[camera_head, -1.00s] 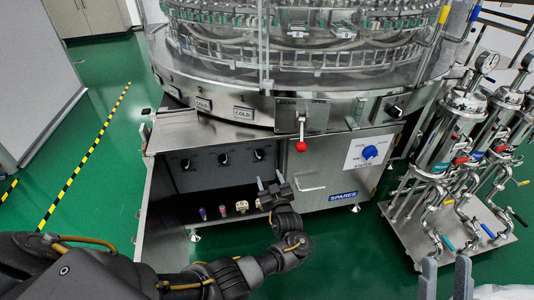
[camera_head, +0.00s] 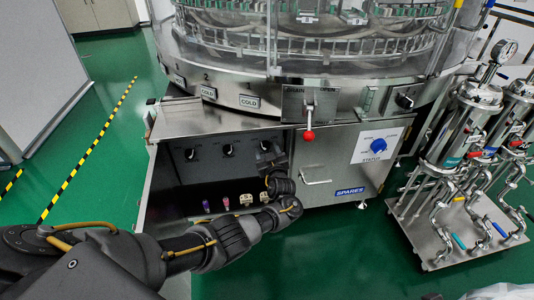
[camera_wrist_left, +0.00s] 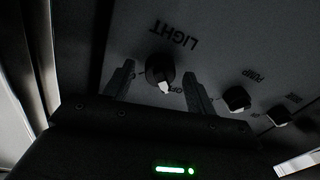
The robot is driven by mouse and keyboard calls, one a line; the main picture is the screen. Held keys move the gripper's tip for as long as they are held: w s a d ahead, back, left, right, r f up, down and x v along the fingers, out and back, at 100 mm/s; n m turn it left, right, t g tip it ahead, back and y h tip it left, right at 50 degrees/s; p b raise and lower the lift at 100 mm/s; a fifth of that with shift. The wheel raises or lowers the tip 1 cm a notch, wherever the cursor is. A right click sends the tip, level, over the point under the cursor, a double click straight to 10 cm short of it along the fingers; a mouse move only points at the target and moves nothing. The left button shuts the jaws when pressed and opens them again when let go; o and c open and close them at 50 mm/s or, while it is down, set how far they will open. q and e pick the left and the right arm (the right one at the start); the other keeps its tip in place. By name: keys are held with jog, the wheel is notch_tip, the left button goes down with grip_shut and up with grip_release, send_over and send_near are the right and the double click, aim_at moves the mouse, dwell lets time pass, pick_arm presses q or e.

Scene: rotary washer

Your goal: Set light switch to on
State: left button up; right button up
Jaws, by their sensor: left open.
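The light switch is a black rotary knob with a white pointer (camera_wrist_left: 160,72), under the upside-down word LIGHT in the left wrist view. Its pointer aims down in that view, near a partly hidden label that looks like OFF. My left gripper (camera_wrist_left: 158,78) is open, with one finger on each side of the knob; I cannot tell whether they touch it. In the head view my left gripper (camera_head: 270,155) is in front of the right end of the knob row and mostly hides that knob. Of my right gripper, only a sliver shows at the bottom edge.
Two more knobs (camera_wrist_left: 236,98) (camera_wrist_left: 278,116) sit beside the light knob on the same panel. The steel shelf edge (camera_head: 205,122) overhangs the recess. Small coloured items (camera_head: 225,201) stand low inside. A red-balled lever (camera_head: 309,134) and a blue status knob (camera_head: 377,145) are to the right.

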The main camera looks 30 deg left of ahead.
pick_arm(q)
jog(key=c, duration=1)
